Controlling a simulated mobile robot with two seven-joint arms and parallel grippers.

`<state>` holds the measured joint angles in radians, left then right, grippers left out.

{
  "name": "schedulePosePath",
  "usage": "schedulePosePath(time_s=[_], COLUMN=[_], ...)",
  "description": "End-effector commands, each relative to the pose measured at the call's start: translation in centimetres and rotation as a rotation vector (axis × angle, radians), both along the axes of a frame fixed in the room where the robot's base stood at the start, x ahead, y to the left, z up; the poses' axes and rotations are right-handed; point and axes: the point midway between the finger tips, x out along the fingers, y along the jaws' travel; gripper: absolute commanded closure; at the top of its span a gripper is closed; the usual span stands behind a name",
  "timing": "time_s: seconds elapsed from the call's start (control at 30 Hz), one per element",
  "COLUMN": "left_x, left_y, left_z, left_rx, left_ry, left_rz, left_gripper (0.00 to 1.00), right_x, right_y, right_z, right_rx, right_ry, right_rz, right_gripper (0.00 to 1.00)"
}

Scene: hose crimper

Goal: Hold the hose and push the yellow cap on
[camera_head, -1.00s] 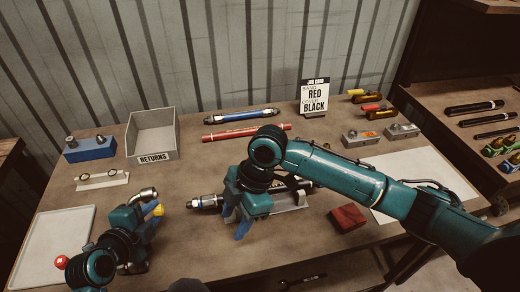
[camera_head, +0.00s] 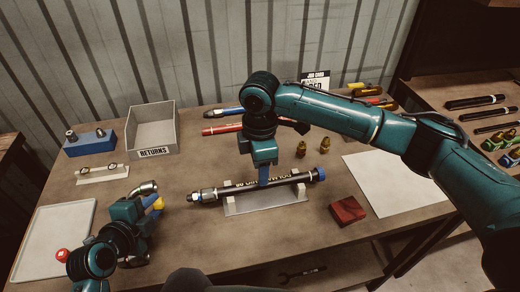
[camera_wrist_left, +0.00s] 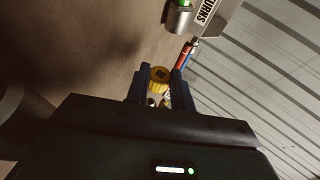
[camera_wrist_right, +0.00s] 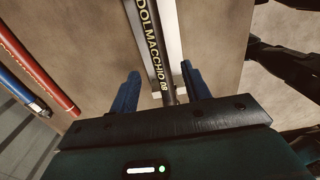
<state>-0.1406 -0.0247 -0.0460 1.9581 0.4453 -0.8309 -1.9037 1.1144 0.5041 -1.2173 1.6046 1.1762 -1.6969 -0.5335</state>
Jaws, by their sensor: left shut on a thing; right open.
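The black hose (camera_head: 240,189) lies across a pale cradle (camera_head: 265,204) on the bench. Its left end has a metal fitting (camera_head: 207,195); its right end has a blue cap (camera_head: 320,174). My right gripper (camera_head: 263,178) is open above the hose's middle. In the right wrist view the hose (camera_wrist_right: 155,45) runs between its spread fingers (camera_wrist_right: 160,88). My left gripper (camera_head: 150,203) is shut on the yellow cap (camera_head: 158,203), left of the fitting and apart from it. The cap also shows between the fingertips in the left wrist view (camera_wrist_left: 160,76).
A grey RETURNS bin (camera_head: 152,130) and a blue block (camera_head: 90,143) stand at the back left. A dark red block (camera_head: 347,210) lies at the right, beside a white sheet (camera_head: 395,185).

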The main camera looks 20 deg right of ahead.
Motion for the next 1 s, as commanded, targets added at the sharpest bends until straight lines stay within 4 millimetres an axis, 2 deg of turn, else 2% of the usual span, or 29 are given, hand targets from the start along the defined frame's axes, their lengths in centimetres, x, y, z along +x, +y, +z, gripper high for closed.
schedulePosePath(time_s=[0.1, 0.3, 0.47, 0.7, 1.0], left_x=[0.0, 0.0, 0.0, 0.0, 0.0], left_y=[0.0, 0.0, 0.0, 0.0, 0.0], left_z=[0.0, 0.0, 0.0, 0.0, 0.0], left_rx=[0.0, 0.0, 0.0, 0.0, 0.0], left_ry=[0.0, 0.0, 0.0, 0.0, 0.0], left_rz=[0.0, 0.0, 0.0, 0.0, 0.0], left_gripper=[1.0, 1.0, 1.0, 1.0, 1.0], right_x=[0.0, 0.0, 0.0, 0.0, 0.0], right_y=[0.0, 0.0, 0.1, 0.1, 0.1], right_z=[-2.3, -4.6, -5.4, -5.4, -5.4], right_rx=[0.0, 0.0, 0.001, 0.001, 0.001], right_ry=[0.002, 0.0, -0.001, -0.001, -0.001], right_rz=[0.001, 0.001, 0.001, 0.002, 0.002], right_gripper=[0.53, 0.53, 0.53, 0.53, 0.76])
